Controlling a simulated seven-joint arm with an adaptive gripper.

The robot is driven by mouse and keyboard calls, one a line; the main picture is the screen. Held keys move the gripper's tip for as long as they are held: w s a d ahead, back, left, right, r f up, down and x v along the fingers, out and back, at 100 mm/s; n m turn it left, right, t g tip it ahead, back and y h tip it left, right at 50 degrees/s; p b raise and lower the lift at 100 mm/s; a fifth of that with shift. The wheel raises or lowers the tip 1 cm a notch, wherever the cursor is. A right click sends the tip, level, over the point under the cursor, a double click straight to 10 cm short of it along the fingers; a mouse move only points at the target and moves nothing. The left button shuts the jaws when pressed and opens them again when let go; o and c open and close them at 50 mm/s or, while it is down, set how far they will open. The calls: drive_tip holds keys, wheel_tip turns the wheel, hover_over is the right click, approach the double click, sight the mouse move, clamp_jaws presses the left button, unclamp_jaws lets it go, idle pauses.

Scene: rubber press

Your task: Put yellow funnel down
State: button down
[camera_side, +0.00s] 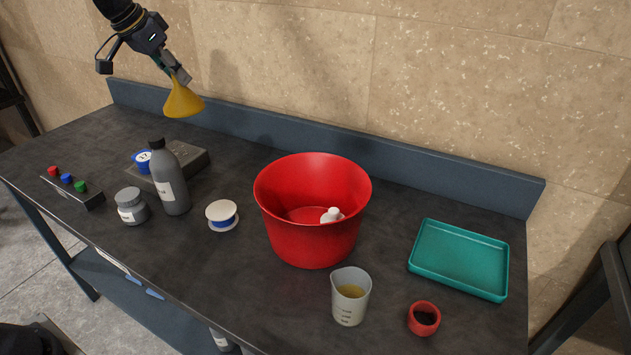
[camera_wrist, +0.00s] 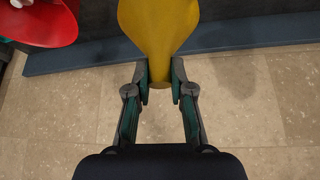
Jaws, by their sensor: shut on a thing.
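The yellow funnel (camera_side: 183,101) is held in my gripper (camera_side: 179,76), high above the back left part of the table. Its wide mouth points down and its narrow stem is between the fingers. In the wrist view the funnel (camera_wrist: 158,30) is at the top middle, with the fingers of my gripper (camera_wrist: 159,80) shut on its stem from both sides. The funnel is clear of the table (camera_side: 235,285) and touches nothing but my gripper.
Below are a dark block (camera_side: 190,160) with a blue item (camera_side: 142,160), a grey bottle (camera_side: 168,180), a small jar (camera_side: 131,207) and a spool (camera_side: 222,215). A red bucket (camera_side: 312,235), beaker (camera_side: 350,298), red cup (camera_side: 424,319) and teal tray (camera_side: 460,258) stand to the right. A button box (camera_side: 72,187) is left.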

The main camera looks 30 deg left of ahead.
drive_tip(key=s+d+f+m+g+h, duration=0.1)
drive_tip(key=s+d+m+g+h, duration=0.1)
drive_tip(key=s+d+m, duration=0.6)
drive_tip(key=s+d+m+g+h, duration=0.1)
drive_tip(key=s+d, duration=0.2)
drive_tip(key=s, duration=0.9)
drive_tip(key=s+d+f+m+g+h, duration=0.1)
drive_tip(key=s+d+m+g+h, duration=0.1)
drive_tip(key=s+d+m, duration=0.6)
wheel_tip(320, 180, down, 11)
drive_tip(key=s+a+n, duration=0.2)
drive_tip(key=n, duration=0.1)
drive_tip(key=shift+w+d+f, duration=0.35)
drive_tip(key=shift+w+f, duration=1.85)
drive_tip(key=shift+w, duration=0.15)
drive_tip(key=shift+w+d+f, duration=0.3)
drive_tip(key=shift+w+f, duration=1.9)
drive_tip(key=shift+w, duration=0.1)
drive_tip(key=shift+w+d+f, duration=0.35)
drive_tip(key=shift+w+f, duration=1.85)
drive_tip(key=shift+w, duration=0.15)
drive_tip(key=shift+f, duration=0.1)
